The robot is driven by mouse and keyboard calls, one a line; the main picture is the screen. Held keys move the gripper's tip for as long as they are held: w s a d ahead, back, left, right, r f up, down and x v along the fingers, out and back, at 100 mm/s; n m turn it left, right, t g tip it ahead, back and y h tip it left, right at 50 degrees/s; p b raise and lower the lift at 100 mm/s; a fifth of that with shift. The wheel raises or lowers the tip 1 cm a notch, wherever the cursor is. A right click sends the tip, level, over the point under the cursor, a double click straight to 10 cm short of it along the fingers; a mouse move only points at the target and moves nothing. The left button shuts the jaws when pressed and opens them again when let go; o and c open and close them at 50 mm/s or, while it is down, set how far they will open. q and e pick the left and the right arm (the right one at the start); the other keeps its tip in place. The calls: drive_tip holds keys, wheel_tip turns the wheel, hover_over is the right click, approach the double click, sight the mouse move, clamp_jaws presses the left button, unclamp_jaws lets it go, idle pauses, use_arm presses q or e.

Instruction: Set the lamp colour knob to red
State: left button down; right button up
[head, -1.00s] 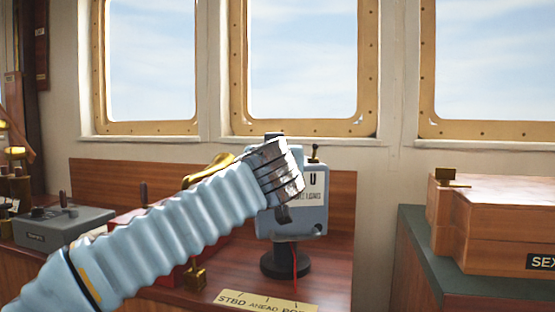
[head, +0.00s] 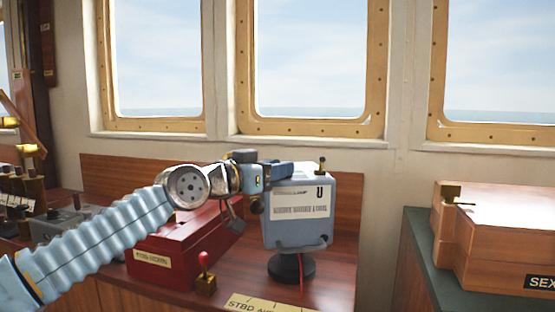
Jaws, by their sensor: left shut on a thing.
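The signal lamp (head: 297,232) is a grey-blue box with a white label, standing on a round black foot on the wooden console. A small dark-tipped brass lever stands on its top, and a dark round part shows at its left side. My left gripper (head: 277,174) comes in from the left and lies against the lamp's upper left edge. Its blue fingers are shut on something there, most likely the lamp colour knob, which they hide. The knob's setting cannot be read. My right gripper is not in view.
A red box (head: 185,240) stands left of the lamp under my left arm. A small brass lever with a red ball (head: 204,270) stands in front of it. A wooden sextant box (head: 500,238) sits on a green-topped cabinet at right. Windows are behind.

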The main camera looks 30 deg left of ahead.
use_arm(q)
drive_tip(key=c, duration=1.9)
unclamp_jaws()
drive_tip(key=shift+w+a+m+g+h, duration=0.15)
drive_tip(key=shift+m+g+h, duration=0.35)
drive_tip(key=shift+m+h, duration=0.75)
drive_tip(key=shift+o, duration=0.2)
drive_tip(key=shift+h, duration=0.65)
drive_tip(key=o, duration=1.1)
drive_tip(key=shift+c, duration=0.2)
drive_tip(key=shift+a, duration=0.1)
drive_tip(key=shift+s+a+f, duration=0.1)
drive_tip(key=shift+s+a, duration=0.1)
drive_tip(key=shift+s, duration=0.1)
drive_tip(key=b+v, duration=0.2)
drive_tip(key=v, duration=1.1)
drive_tip(key=shift+r, duration=0.25)
drive_tip(key=shift+s, duration=0.1)
